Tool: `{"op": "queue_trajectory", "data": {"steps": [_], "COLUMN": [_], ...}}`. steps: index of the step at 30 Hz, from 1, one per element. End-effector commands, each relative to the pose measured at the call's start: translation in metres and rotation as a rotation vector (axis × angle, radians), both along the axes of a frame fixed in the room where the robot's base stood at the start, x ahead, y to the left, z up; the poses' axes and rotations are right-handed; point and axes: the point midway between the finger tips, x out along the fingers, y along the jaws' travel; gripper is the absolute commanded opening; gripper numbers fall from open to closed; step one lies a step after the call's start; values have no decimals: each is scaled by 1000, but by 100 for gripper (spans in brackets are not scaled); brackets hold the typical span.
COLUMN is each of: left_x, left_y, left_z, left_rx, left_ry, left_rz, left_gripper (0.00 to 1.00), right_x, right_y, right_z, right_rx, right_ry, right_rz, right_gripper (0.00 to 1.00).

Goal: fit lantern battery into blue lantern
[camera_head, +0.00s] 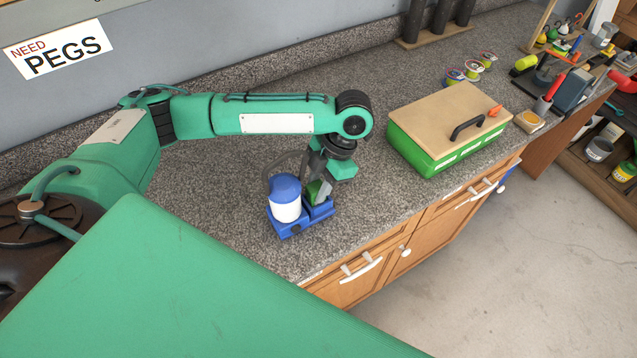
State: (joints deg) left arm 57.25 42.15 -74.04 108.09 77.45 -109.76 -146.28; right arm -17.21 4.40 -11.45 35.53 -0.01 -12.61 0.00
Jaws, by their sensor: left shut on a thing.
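The blue lantern (286,206) stands upright on the counter near its front edge, with a blue cap, a white body and a wide blue base. My left gripper (319,191) points down at the lantern's right side, over the right part of the base. It is shut on a small green block, which looks like the lantern battery (314,187). The fingers partly cover the battery, and I cannot tell whether its lower end touches the base. My right gripper is not in view.
A green box with a tan lid (440,115) and a black handle stands to the right on the granite counter (370,205). Several small colourful tins (472,70) sit behind it. The counter between lantern and box is clear. Drawers and the floor lie below the front edge.

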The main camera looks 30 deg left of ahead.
Motion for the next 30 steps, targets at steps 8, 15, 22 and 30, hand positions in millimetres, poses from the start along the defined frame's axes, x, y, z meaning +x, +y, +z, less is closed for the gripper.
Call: {"op": "queue_trajectory", "data": {"steps": [8,15,22,30], "left_x": [0,0,10,26], "left_y": [0,0,-6,-15], "left_z": [-1,0,24,70], "left_rx": [0,-1,-3,1], "left_ry": [0,-1,-4,-4], "left_rz": [0,0,0,1], "left_gripper": [49,49,49,49], "right_x": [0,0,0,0], "right_y": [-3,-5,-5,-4], "right_z": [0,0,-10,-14], "right_rx": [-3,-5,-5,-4], "right_ry": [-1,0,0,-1], "right_rz": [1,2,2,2], "right_gripper": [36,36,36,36]}}
